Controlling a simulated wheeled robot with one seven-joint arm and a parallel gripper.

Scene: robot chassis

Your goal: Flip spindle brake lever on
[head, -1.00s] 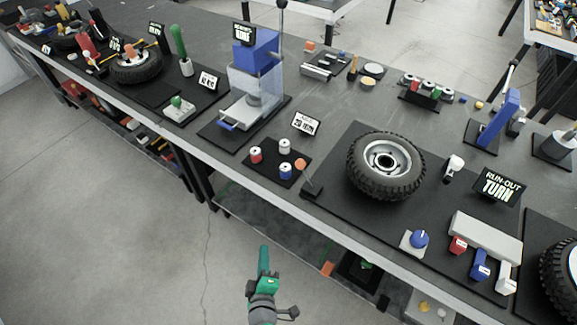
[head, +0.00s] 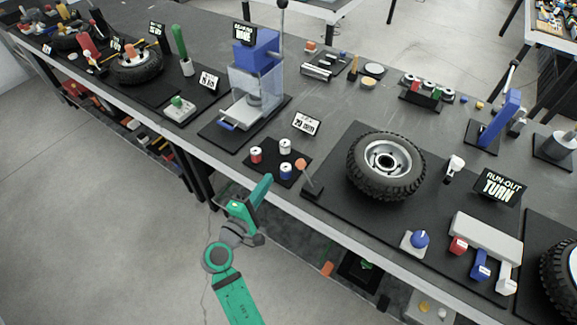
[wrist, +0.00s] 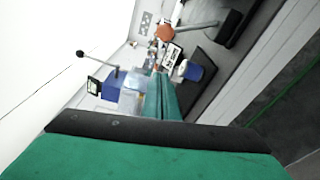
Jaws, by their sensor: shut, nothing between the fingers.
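A lever with an orange knob (head: 301,165) and a thin stem leans up from a small black block at the left corner of the black board under the tyre; it appears to be the spindle brake lever. In the wrist view the orange knob (wrist: 165,33) shows at the top, with its grey stem running right to the black block. My green gripper (head: 265,184) is shut and empty, left of the lever and in front of the bench edge, apart from the knob. In the wrist view its closed fingers (wrist: 161,95) point toward the bench, just below the knob.
Red, white and blue cans (head: 285,171) stand on a black mat close to my gripper. A tyre on a wheel (head: 387,165) lies right of the lever. A blue-topped press (head: 256,50) stands back left. The floor at left is clear.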

